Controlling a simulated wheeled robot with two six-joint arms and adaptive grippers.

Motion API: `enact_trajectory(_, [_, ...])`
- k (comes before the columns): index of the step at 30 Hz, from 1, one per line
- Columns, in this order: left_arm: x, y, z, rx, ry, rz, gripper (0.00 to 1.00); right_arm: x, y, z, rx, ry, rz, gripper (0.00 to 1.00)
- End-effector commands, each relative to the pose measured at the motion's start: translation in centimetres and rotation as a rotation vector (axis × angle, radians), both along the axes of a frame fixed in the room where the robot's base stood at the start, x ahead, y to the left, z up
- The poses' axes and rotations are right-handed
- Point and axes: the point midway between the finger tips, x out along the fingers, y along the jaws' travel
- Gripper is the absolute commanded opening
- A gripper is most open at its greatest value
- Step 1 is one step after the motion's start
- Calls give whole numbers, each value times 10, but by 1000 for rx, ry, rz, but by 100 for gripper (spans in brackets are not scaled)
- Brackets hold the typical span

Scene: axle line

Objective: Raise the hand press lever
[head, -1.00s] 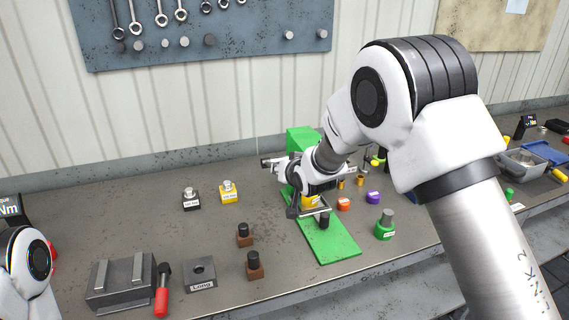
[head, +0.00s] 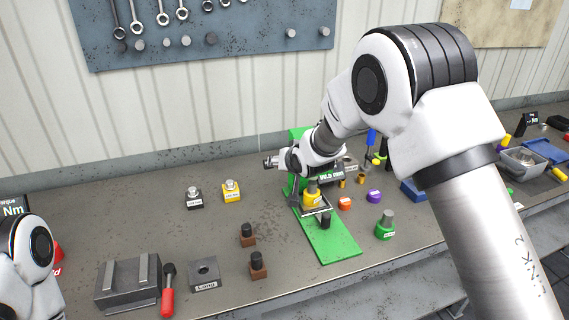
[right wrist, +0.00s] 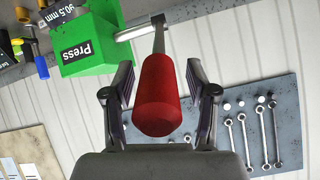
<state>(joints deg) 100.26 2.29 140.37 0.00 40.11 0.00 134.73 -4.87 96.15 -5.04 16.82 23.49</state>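The green hand press (head: 296,134) stands on the bench, partly hidden behind my right arm. Its green base plate (head: 335,242) reaches toward the bench front. A yellow part (head: 312,200) sits at the press. In the right wrist view, the press head (right wrist: 84,48) is at upper left, and the red lever handle (right wrist: 160,95) points toward the camera. My right gripper (right wrist: 160,80) is open, its fingers on either side of the handle with narrow gaps visible. My left gripper is out of view; only my left arm shows at lower left.
Left of the press are a black weight (head: 194,198), a yellow weight (head: 231,191) and two brown blocks with black tops (head: 247,235). A green part (head: 386,225) stands right of the base plate. A grey fixture (head: 128,284) and a red-handled tool (head: 168,290) lie at front left.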

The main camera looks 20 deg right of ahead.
Motion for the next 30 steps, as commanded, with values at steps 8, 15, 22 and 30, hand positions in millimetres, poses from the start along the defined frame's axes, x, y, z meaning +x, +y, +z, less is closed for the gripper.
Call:
enact_trajectory(8, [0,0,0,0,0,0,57,-9,0,5,-1,2,0,57])
enact_trajectory(15, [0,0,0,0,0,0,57,-55,-3,38,-1,1,0,57])
enact_trajectory(22, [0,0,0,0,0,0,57,-92,-5,64,-1,1,1,57])
enact_trajectory(30, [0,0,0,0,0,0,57,-98,-5,68,0,2,0,57])
